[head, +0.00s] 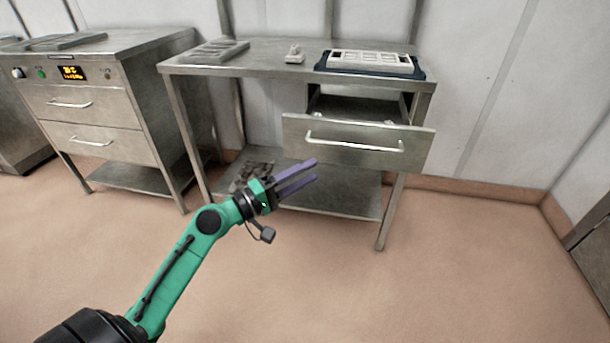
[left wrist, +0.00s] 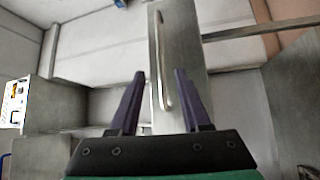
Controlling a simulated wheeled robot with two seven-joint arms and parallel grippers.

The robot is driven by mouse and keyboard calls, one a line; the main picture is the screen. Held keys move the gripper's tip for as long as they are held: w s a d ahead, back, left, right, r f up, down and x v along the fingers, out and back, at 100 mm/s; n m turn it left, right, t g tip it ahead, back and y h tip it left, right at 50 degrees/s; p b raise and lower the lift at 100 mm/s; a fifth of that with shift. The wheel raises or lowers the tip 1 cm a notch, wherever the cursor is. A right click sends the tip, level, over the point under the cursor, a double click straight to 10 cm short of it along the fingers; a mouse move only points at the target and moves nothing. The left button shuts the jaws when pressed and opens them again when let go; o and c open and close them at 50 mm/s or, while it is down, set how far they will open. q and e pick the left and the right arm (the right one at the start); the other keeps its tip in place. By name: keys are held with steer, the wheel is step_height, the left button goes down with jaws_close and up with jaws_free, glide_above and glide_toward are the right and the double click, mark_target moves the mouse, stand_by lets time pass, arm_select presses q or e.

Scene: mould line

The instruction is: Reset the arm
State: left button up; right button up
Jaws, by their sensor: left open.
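My left arm, green with black joints, reaches in from the lower left of the head view. Its gripper (head: 312,174) has two purple fingers, spread apart with nothing between them. It is in front of the steel table, below and left of the pulled-out drawer (head: 345,146). In the left wrist view the open fingers (left wrist: 160,95) point towards the drawer front, and its bar handle (left wrist: 160,62) shows between and beyond them. I cannot tell the exact gap to the handle. My right gripper is in neither view.
The steel table (head: 270,60) carries a white tray on a dark blue base (head: 370,62), a small pale object (head: 294,54) and a grey mould tray (head: 220,51). A drawer cabinet with a control panel (head: 72,73) stands at left. The floor (head: 440,270) in front is clear.

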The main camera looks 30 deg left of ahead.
arm_select(q)
steer(key=shift+a, duration=0.1)
steer(key=a+f+g+y+p, duration=0.2)
steer(key=a+f+y+p, duration=0.2)
steer(key=f, duration=0.6)
steer(key=a+f+g+y+p, duration=0.2)
steer(key=a+f+y+p, duration=0.15)
steer(key=f, duration=0.55)
steer(key=s+a+f+m+g+y+p, duration=0.15)
steer(key=s+f+g+p, duration=0.3)
steer(key=s+f, duration=0.75)
steer(key=s+d+f+m+g+p, duration=0.2)
steer(key=s+f+m, duration=0.1)
steer(key=s, duration=0.6)
steer(key=s+d+f+m+g+p, duration=0.2)
steer(key=s+f+m+g+p, duration=0.1)
steer(key=s, duration=0.6)
steer(key=s+d+f+m+g+y+p, duration=0.1)
steer(key=s+d+f+m+g+p, duration=0.1)
steer(key=s+m, duration=0.3)
steer(key=s+f+p, duration=0.1)
steer(key=s, duration=0.3)
steer(key=shift+f, duration=0.35)
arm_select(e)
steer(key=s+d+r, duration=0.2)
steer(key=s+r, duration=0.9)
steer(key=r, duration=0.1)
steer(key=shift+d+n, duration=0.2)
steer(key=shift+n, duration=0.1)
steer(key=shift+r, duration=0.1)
